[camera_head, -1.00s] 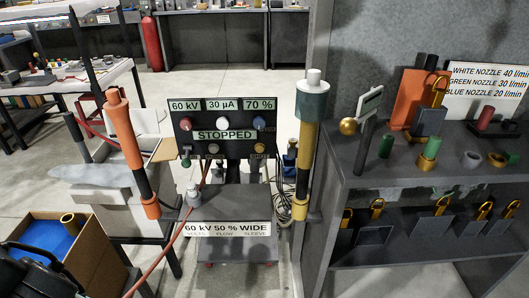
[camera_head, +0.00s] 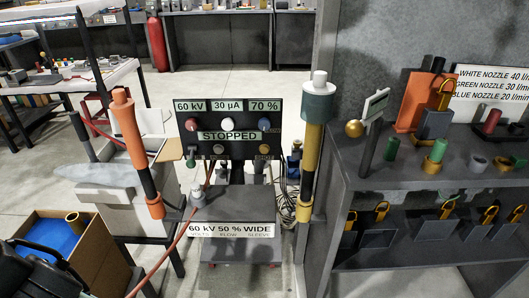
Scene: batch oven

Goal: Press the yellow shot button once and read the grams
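The control panel (camera_head: 241,137) stands upright in the middle, its screen reading STOPPED, with 60 kV, 30 µA and 70 % above. A small yellow button (camera_head: 264,149) is at its lower right, below a blue knob (camera_head: 264,124). Red and white knobs and grey and green controls are also on it. Nothing touches the yellow button. A small display on a stand (camera_head: 376,104) is at the right; its reading is not legible. No grams figure is readable. A dark part of my arm with my gripper (camera_head: 62,262) shows at the lower left, far from the panel; its fingers are unclear.
An orange-and-black post (camera_head: 129,135) and a yellow-and-black post (camera_head: 312,150) flank the panel. A grey shelf unit (camera_head: 430,179) with nozzles and hooks fills the right. A cardboard box (camera_head: 92,255) is at the lower left. A red hose (camera_head: 165,255) runs down beside the panel.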

